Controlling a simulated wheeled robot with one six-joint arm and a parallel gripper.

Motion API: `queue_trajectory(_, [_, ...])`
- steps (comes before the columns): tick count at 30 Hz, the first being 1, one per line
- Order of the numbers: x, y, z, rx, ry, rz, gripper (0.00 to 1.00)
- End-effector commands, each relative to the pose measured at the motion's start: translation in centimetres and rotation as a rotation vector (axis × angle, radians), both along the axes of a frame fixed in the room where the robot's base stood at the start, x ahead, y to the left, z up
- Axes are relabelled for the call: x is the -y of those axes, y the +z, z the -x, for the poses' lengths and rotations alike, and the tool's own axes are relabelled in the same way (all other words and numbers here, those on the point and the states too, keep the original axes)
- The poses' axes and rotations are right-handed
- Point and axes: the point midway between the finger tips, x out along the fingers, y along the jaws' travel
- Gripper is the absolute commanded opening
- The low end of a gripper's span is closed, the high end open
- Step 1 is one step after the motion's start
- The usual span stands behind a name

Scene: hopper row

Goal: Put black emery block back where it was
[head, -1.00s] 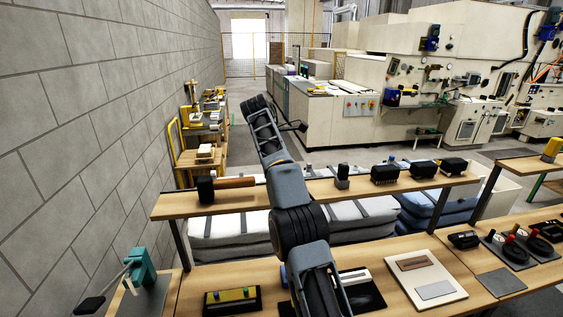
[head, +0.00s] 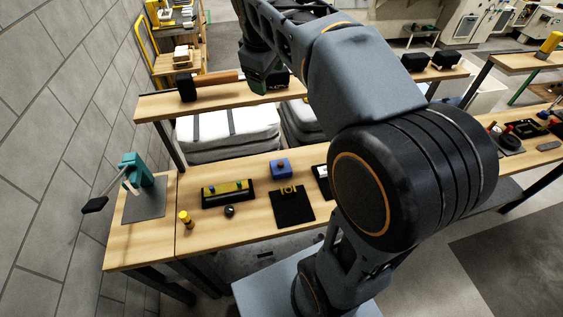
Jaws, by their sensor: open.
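I cannot tell for sure which black piece is the emery block. Two dark blocks, one left (head: 415,62) and one right (head: 446,59), sit on the raised shelf (head: 160,106), right of my arm. My gripper (head: 267,86) is open and points down over the shelf, just right of a wooden handle (head: 222,78) with an upright black head (head: 187,88). Its fingertips are dark and small, and I see nothing held between them. My arm hides the middle of the shelf and part of the bench.
On the bench below lie a black tray with a yellow strip (head: 228,194), a blue block (head: 280,168), a black mat (head: 293,211), a yellow cylinder (head: 186,219) and a small black ring (head: 230,211). A teal press (head: 135,172) stands at the left.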

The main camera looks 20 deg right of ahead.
Motion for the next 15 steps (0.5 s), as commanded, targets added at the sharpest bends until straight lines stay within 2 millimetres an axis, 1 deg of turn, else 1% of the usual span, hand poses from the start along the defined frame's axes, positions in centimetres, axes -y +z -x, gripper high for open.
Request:
queue_trajectory(1, [-0.5, -0.9, 2.4, 0.037, -0.059, -0.041, 0.73])
queue_trajectory(3, [-1.2, -2.7, 5.1, 0.087, -0.152, -0.107, 0.73])
queue_trajectory(6, [-2.0, -5.4, 8.5, 0.146, -0.273, -0.195, 0.73])
queue_trajectory(10, [-2.8, -8.7, 11.9, 0.198, -0.404, -0.291, 0.73])
queue_trajectory(12, [-3.1, -10.1, 13.2, 0.218, -0.457, -0.329, 0.73])
queue_trajectory(15, [-3.4, -11.6, 14.5, 0.234, -0.511, -0.369, 0.73])
